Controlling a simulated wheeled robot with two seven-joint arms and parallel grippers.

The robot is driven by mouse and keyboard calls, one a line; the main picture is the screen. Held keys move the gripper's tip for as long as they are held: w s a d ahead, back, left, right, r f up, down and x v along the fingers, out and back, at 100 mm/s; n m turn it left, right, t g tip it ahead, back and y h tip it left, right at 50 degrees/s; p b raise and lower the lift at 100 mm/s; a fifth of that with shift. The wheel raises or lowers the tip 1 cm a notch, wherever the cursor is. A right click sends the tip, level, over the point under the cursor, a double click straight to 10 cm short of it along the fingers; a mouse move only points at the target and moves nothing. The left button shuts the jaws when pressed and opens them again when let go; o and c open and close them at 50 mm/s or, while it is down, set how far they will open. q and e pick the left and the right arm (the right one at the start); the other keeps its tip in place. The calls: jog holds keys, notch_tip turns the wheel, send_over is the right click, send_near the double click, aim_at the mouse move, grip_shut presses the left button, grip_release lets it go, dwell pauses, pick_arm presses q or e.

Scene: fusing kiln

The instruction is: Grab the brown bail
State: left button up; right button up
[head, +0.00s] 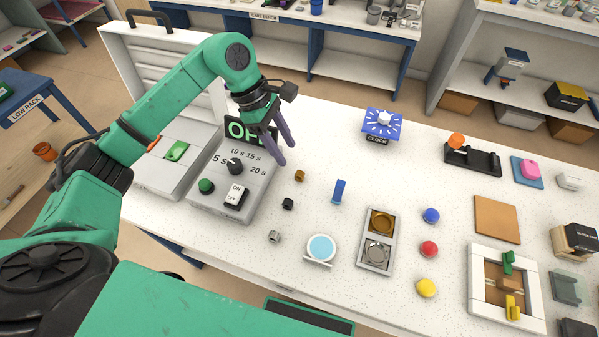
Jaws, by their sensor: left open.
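The brown bail (299,176) looks like a small brown block on the white speckled table, right of the control panel. A black piece (288,203) and a grey metal piece (274,237) of similar size lie nearer me in a loose row. My left gripper (285,154) is open and empty, with its purple fingers pointing down beside the panel's display. It appears above and a little left of the brown bail, apart from it. My right gripper is out of view.
The control panel (262,186) with a dial and switches stands to the left. A blue upright block (339,191), a round light-blue disc (321,247) and a two-well tray (363,262) lie nearby. A blue clock (382,126) stands further back. Table between bail and clock is clear.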

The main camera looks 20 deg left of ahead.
aim_at(299, 172)
pick_arm(q)
jog(key=p+x, duration=0.1)
jog(key=x, duration=0.3)
jog(key=p+x, duration=0.2)
jog(key=x, duration=0.1)
jog(key=shift+s+d+f, duration=0.25)
jog(key=shift+d, duration=0.1)
jog(key=shift+w, duration=0.1)
grip_shut()
